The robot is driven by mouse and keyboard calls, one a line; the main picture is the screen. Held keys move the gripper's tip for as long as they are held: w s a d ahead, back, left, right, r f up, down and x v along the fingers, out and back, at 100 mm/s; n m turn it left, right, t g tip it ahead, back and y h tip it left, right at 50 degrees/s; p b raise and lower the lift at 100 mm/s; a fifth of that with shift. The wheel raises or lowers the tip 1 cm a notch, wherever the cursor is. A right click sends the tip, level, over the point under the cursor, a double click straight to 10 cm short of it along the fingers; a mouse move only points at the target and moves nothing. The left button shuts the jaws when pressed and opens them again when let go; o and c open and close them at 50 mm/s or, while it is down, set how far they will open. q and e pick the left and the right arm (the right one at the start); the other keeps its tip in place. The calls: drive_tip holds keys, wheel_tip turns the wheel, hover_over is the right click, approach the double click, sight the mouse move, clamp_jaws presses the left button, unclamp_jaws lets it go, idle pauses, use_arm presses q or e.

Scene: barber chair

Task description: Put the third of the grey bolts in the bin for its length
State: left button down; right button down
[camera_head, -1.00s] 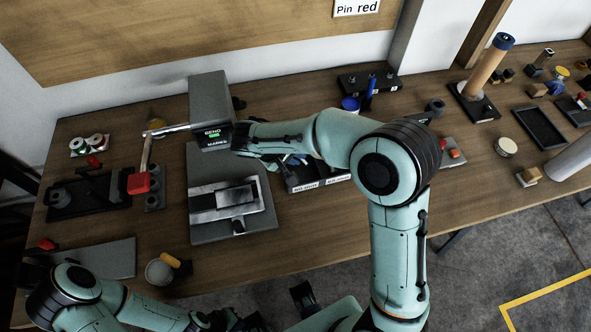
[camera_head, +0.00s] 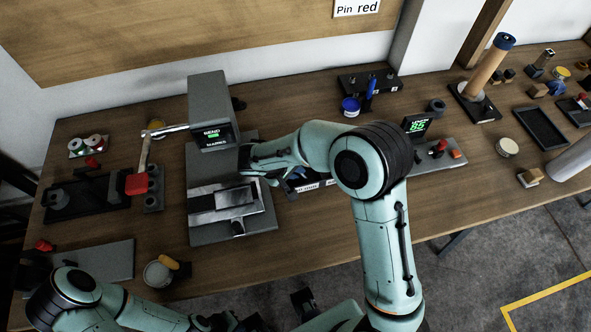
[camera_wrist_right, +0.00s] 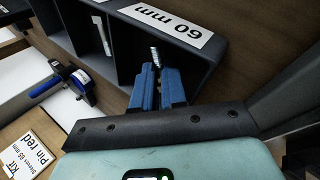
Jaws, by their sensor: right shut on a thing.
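My right gripper (camera_wrist_right: 157,88) has blue fingers, shut on a grey bolt (camera_wrist_right: 155,57) whose threaded end sticks out past the fingertips. In the right wrist view they are over a dark compartment of the bin rack (camera_wrist_right: 203,68), beside the wall with the upside-down "60 mm" label (camera_wrist_right: 172,23). A thin light piece, perhaps another bolt (camera_wrist_right: 102,36), shows in the neighbouring compartment. In the head view my right gripper (camera_head: 266,174) is small, and my arm covers part of the bin rack (camera_head: 312,187). My left gripper (camera_head: 232,322) is at the bottom edge, its fingers unclear.
A grey press-like machine (camera_head: 212,115) with a lit display stands left of the bins, its plate (camera_head: 232,205) in front. A blue-and-white caliper-like tool (camera_wrist_right: 60,85) lies beside the rack in the wrist view.

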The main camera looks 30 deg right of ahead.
drive_tip(key=shift+s+a+f+b, duration=0.1)
drive_tip(key=shift+s+f+b, duration=0.15)
drive_tip(key=shift+f+b, duration=0.35)
drive_tip(key=c, duration=1.5)
unclamp_jaws()
drive_tip(key=shift+f, duration=0.1)
drive_tip(key=shift+o, duration=0.2)
drive_tip(key=shift+r+p, duration=0.45)
drive_tip(key=shift+p, duration=0.15)
drive_tip(key=shift+w+r+p, duration=0.1)
drive_tip(key=shift+r+p, duration=0.35)
use_arm(q)
drive_tip(key=shift+w+r, duration=0.15)
drive_tip(key=shift+r, duration=0.25)
use_arm(e)
drive_tip(key=v, duration=1.1)
drive_tip(key=shift+a+r, duration=0.25)
